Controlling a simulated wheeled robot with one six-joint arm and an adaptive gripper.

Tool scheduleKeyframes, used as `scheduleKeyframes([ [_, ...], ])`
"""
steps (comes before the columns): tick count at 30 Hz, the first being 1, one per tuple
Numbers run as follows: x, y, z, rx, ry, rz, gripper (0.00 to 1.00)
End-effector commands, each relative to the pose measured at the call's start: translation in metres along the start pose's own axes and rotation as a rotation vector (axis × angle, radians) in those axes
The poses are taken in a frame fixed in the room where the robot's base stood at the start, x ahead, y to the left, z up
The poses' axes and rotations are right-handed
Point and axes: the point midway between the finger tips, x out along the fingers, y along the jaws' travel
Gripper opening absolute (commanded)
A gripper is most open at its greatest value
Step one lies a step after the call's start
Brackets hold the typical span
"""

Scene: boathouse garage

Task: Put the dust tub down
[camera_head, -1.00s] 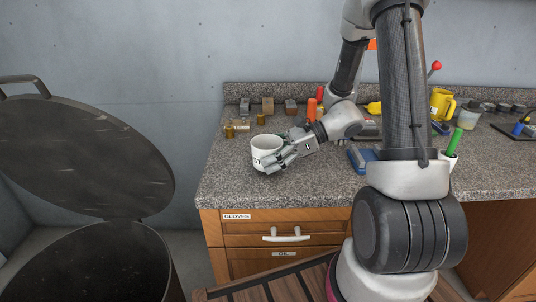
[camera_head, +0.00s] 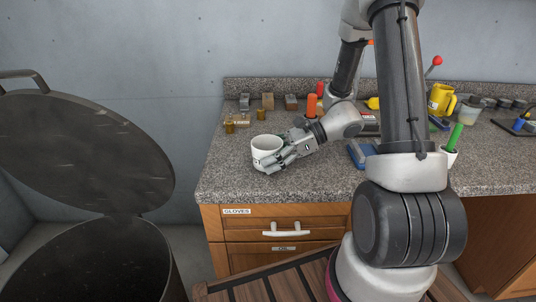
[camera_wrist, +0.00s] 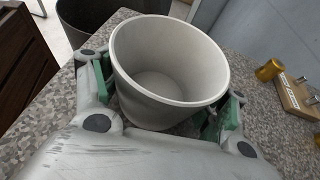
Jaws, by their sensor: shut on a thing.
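The dust tub (camera_head: 266,149) is a small white round tub, upright at the left part of the speckled stone counter. In the wrist view the tub (camera_wrist: 168,70) is open at the top and looks empty inside. My gripper (camera_head: 274,160) is shut on it, with one finger on each side of its wall. In the wrist view my gripper (camera_wrist: 160,100) shows its green-padded fingers against the tub. The tub's base is at the counter surface or very close to it; I cannot tell if it touches.
A large dark bin (camera_head: 90,262) with its lid (camera_head: 80,150) raised stands left of the counter (camera_head: 225,185). A blue tool (camera_head: 361,155), a yellow mug (camera_head: 440,100) and other items lie to the right. The counter's front left is clear.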

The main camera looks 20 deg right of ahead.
Motion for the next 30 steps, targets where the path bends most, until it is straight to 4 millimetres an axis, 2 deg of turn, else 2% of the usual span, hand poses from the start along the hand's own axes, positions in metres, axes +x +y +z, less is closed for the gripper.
scheduleKeyframes([
  [4,0.001,0.000,-0.002,0.000,0.000,0.000,0.47],
  [5,0.001,0.000,-0.002,0.000,0.000,0.000,0.77],
  [9,0.001,0.000,-0.002,0.000,0.000,0.000,0.99],
  [22,-0.004,-0.001,-0.002,0.000,0.000,-0.002,0.99],
  [26,-0.023,-0.001,-0.002,-0.001,0.001,-0.005,0.99],
  [30,-0.056,-0.001,-0.002,-0.001,0.000,-0.005,0.99],
])
